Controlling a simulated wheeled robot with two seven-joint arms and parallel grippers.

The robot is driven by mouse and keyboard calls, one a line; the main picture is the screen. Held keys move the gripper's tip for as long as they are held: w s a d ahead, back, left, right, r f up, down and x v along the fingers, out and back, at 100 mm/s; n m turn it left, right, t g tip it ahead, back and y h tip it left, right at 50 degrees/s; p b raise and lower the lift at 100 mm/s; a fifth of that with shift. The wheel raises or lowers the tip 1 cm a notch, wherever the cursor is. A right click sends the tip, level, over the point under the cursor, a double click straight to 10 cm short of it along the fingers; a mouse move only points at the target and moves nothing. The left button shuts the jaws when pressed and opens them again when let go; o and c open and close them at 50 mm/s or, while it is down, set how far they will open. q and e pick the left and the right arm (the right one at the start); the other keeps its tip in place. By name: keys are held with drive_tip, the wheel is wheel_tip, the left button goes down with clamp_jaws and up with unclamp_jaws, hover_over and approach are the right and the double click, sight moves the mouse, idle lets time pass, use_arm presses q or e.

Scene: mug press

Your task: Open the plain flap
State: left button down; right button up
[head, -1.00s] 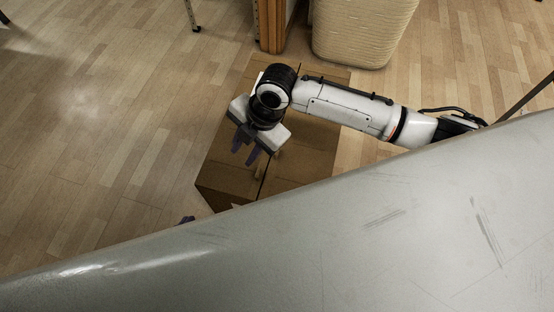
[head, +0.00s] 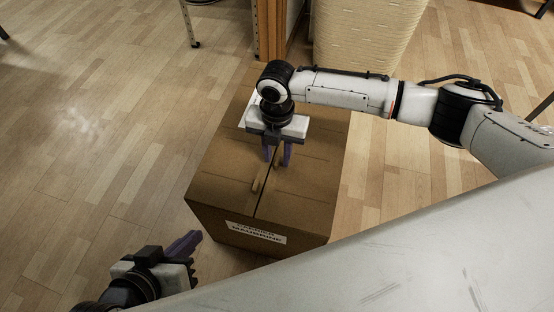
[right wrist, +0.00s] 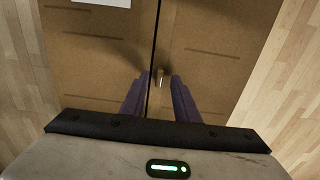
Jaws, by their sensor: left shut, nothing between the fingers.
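A closed cardboard box (head: 275,222) stands on the floor, its two top flaps meeting at a dark seam. The plain flap (head: 322,150) is right of the seam; the left flap (head: 222,170) bears a white label, partly hidden by my right gripper in the head view. My right gripper (head: 278,160) points down over the seam with its purple fingers apart. In the right wrist view, a small tan tab (right wrist: 160,77) shows by the seam, just beyond and between the open fingertips (right wrist: 157,78); contact cannot be told. My left gripper (head: 198,238) is shut and empty, left of the box's front.
A printed label (head: 256,232) is on the box's front. A second tan tab (head: 258,180) is on the left flap. A cream woven basket (head: 365,35) and a wooden post (head: 270,30) stand behind. A grey surface fills the lower right. Floor (head: 100,150) to the left is clear.

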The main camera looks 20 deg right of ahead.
use_arm(q)
drive_tip(key=shift+d+r, duration=0.2)
drive_tip(key=shift+r, duration=0.05)
use_arm(e)
drive_tip(key=shift+f, duration=0.6)
clamp_jaws()
